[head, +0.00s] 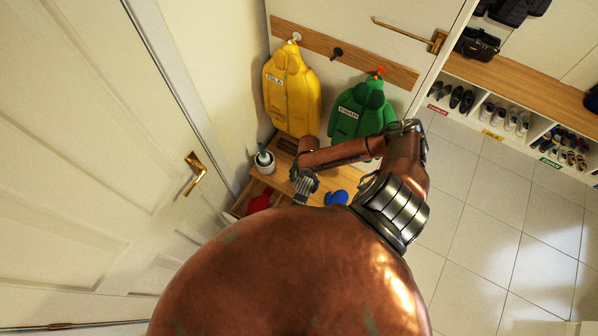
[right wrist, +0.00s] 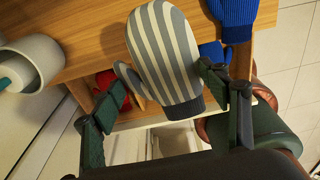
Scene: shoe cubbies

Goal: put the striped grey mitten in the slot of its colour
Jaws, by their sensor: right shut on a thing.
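The grey-and-white striped mitten (right wrist: 166,48) is between the fingers of my right gripper (right wrist: 163,86), which is shut on it. Its thumb is by the left finger and its dark cuff points toward the bottom of the right wrist view. In the head view the mitten (head: 304,189) hangs at my right gripper (head: 303,177), over the wooden bench (head: 286,157). Below the bench top in the right wrist view are open compartments, one with red cloth (right wrist: 106,80), one with blue cloth (right wrist: 211,52), and pale ones (right wrist: 120,148). My left gripper is not in view.
A blue mitten (head: 337,198) lies right of the gripper on the bench. A white pot (head: 264,163) stands at its left. A red item (head: 258,203) shows at the bench's front. Yellow (head: 292,92) and green (head: 362,113) coats hang behind. Tiled floor is clear at the right.

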